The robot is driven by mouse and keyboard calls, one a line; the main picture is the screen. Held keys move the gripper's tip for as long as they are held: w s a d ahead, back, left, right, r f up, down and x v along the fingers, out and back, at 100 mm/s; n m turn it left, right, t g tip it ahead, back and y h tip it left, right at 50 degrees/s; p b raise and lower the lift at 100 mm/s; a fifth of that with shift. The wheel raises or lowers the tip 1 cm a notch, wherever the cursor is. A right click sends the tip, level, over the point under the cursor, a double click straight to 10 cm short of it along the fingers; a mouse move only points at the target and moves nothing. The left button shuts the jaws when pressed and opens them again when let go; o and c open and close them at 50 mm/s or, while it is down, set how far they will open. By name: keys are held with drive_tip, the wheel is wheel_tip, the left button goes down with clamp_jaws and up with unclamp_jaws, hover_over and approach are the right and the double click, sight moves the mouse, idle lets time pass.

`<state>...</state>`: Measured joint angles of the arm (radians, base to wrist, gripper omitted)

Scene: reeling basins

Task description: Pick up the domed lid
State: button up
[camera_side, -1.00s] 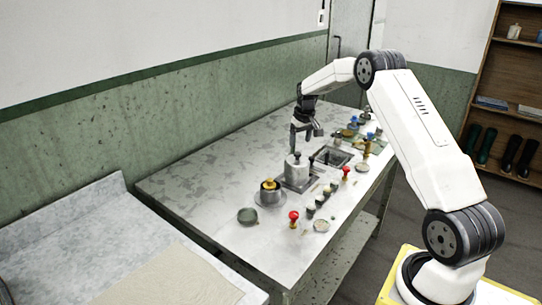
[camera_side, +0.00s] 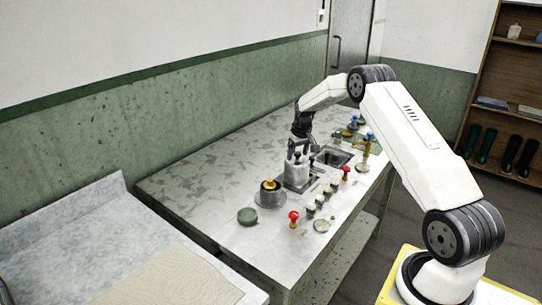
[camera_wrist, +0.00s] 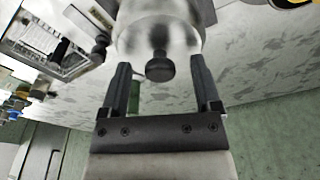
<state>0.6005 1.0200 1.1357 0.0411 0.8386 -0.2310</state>
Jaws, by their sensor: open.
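The domed lid (camera_side: 297,171) is a pale, rounded cover with a dark knob on top. It sits on the metal counter beside the sunken basin. In the wrist view the pale dome (camera_wrist: 160,35) fills the top middle, with its dark knob (camera_wrist: 159,67) pointing towards my gripper. My gripper (camera_side: 299,151) is just above the lid in the side view, pointing down. In the wrist view my gripper (camera_wrist: 160,65) is open, with one finger on each side of the knob and a gap on both sides. The fingers partly hide the lid top in the side view.
A pot with a yellow top (camera_side: 269,192) stands to the left of the lid, with a dark green dish (camera_side: 247,215) in front. Red-knobbed items (camera_side: 293,217) and small dark jars line the front edge. A basin (camera_side: 336,157) lies to the right. The counter's left part is clear.

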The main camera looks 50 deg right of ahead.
drive_tip(key=shift+c, duration=0.2)
clamp_jaws()
drive_tip(key=shift+r, duration=0.1)
idle(0.5)
drive_tip(key=shift+r, duration=0.8)
drive_tip(key=s+a+r, duration=0.6)
drive_tip(key=s+r, duration=0.5)
drive_tip(key=s, duration=0.1)
drive_tip(key=shift+s+a, duration=0.15)
drive_tip(key=shift+a, duration=0.25)
drive_tip(key=shift+r, duration=0.1)
